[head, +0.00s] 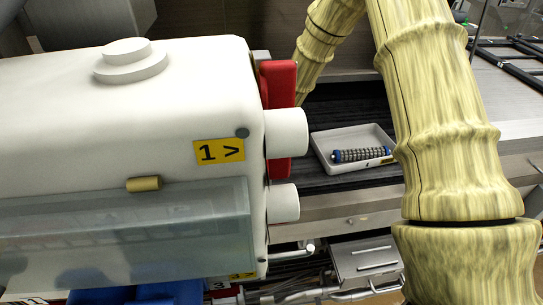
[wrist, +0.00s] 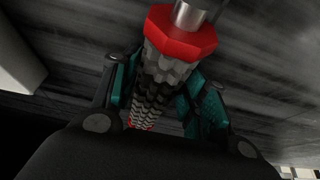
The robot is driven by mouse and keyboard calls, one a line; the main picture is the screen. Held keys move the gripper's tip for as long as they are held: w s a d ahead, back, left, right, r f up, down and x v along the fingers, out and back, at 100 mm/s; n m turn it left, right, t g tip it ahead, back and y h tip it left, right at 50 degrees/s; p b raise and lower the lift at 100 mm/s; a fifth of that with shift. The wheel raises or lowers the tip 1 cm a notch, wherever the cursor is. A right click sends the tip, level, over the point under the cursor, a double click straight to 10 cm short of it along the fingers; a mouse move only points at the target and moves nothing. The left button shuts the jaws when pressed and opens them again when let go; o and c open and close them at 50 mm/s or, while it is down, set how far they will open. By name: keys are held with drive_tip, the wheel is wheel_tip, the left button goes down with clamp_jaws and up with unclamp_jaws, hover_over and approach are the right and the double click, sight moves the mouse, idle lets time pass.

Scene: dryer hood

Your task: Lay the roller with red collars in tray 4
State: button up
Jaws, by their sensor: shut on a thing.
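In the wrist view the roller with red collars (wrist: 160,80) is between the teal fingers of my gripper (wrist: 163,92). My gripper is shut on its grey ribbed body. One red collar and a metal shaft end point to the top of the view; part of the other red collar shows low between the fingers. In the head view my gripper and this roller are hidden. A white tray (head: 322,152) there holds a different roller with blue collars (head: 362,155). The tray has a small yellow label, too small to read. I cannot make out a tray 4.
A large white hood (head: 130,110) with a clear front panel and a yellow "1 >" label (head: 219,151) fills the left. A red part (head: 278,85) and white knobs stick out on its right side. A "3" label and blue bins show at the bottom.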

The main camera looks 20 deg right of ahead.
drive_tip(key=shift+f, duration=0.1)
idle(0.3)
drive_tip(key=o, duration=1.3)
drive_tip(key=shift+f, duration=0.1)
drive_tip(key=shift+o, duration=0.2)
